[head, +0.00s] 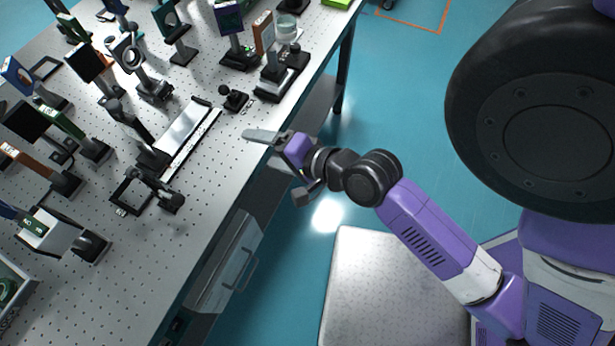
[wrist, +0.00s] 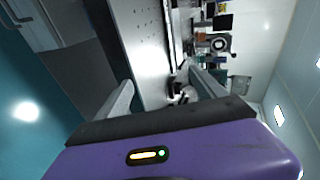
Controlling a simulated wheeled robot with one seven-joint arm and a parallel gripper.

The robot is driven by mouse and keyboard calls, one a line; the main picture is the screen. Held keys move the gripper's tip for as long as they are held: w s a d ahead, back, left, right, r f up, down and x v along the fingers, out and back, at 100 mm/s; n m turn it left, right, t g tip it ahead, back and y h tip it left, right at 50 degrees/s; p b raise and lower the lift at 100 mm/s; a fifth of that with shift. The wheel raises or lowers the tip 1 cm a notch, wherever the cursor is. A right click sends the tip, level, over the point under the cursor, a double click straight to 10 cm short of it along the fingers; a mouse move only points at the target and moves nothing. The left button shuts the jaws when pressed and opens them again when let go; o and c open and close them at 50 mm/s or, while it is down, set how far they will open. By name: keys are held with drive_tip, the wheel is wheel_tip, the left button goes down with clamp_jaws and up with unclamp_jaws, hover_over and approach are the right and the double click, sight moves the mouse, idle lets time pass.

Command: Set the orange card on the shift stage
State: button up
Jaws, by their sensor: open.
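An orange-brown upright card (head: 264,33) stands at the back of the table, beside a black stepped stage (head: 281,75). Another orange-brown plate (head: 25,157) is on a dark mount at the left. I cannot tell for sure which is the orange card. A long silver rail stage (head: 186,128) lies near the table's middle; which stage is the shift stage is not clear. My gripper (head: 263,136) is over the table's right edge, open and empty. In the wrist view its two fingers (wrist: 165,88) are spread, with the table between and beyond them.
Several mounted optics crowd the left and back of the table, including a ring mount (head: 128,55). A small black knobbed device (head: 233,98) sits near my gripper. The perforated table top (head: 150,285) is clear at the front.

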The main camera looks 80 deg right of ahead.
drive_tip(key=s+a+r+n+t+y, duration=0.1)
drive_tip(key=s+a+n, duration=0.4)
drive_tip(key=n, duration=0.5)
drive_tip(key=s+a+r+n+t+y, duration=0.1)
drive_tip(key=s+a+r+n+y, duration=0.2)
drive_tip(key=a+n, duration=0.6)
drive_tip(key=s+r+n, duration=0.2)
drive_tip(key=s, duration=0.1)
drive_tip(key=shift+s+a+t, duration=0.3)
drive_tip(key=shift+a+t, duration=0.1)
drive_tip(key=shift+f, duration=0.1)
